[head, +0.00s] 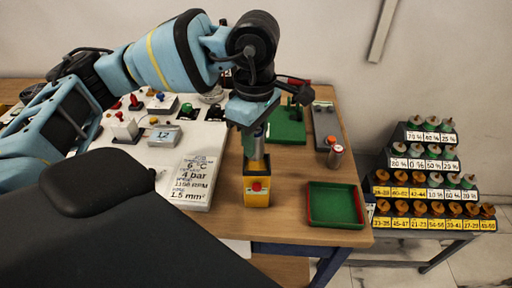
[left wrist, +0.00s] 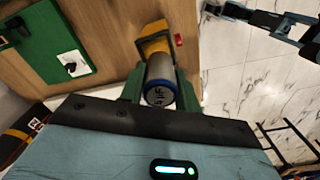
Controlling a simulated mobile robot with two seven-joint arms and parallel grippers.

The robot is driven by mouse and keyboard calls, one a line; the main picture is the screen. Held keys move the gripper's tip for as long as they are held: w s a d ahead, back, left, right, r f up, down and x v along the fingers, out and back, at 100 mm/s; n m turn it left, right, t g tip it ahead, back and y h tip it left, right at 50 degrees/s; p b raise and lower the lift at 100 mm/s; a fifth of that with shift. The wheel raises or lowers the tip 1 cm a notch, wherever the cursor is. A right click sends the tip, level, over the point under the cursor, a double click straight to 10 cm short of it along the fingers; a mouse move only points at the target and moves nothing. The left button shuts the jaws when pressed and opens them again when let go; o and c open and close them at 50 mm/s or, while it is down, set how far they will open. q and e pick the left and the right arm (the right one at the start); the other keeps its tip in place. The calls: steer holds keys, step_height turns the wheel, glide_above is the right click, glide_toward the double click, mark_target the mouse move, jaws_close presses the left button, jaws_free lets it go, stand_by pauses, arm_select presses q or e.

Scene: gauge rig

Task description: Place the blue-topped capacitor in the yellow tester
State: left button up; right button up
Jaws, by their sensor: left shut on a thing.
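My left gripper (head: 258,128) is shut on the blue-topped capacitor (head: 258,148), a silver cylinder held upright. In the left wrist view the capacitor's blue-rimmed top with a dark mark (left wrist: 160,94) sits between the green fingers of my left gripper (left wrist: 160,88). The yellow tester (head: 257,196), with a red button on its front, stands directly below on the table; it also shows in the left wrist view (left wrist: 154,38). The capacitor's lower end is at the tester's top; I cannot tell how deep it sits. What seems my right arm (left wrist: 262,18) shows small; its fingers are unclear.
A green tray with red walls (head: 335,205) lies right of the tester. Another silver cylinder (head: 335,158) stands behind it. A green plate (head: 287,126) lies behind the tester, a white sign (head: 194,182) to its left. A stepped rack (head: 425,180) stands at right.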

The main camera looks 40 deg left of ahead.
mark_target(256, 151)
arm_select(q)
steer(key=shift+w+f, duration=0.2)
steer(key=shift+f, duration=1.55)
steer(key=shift+f, duration=0.15)
steer(key=shift+f, duration=0.15)
steer(key=o, duration=1)
step_height(256, 151, up, 13)
steer(key=shift+f, duration=0.2)
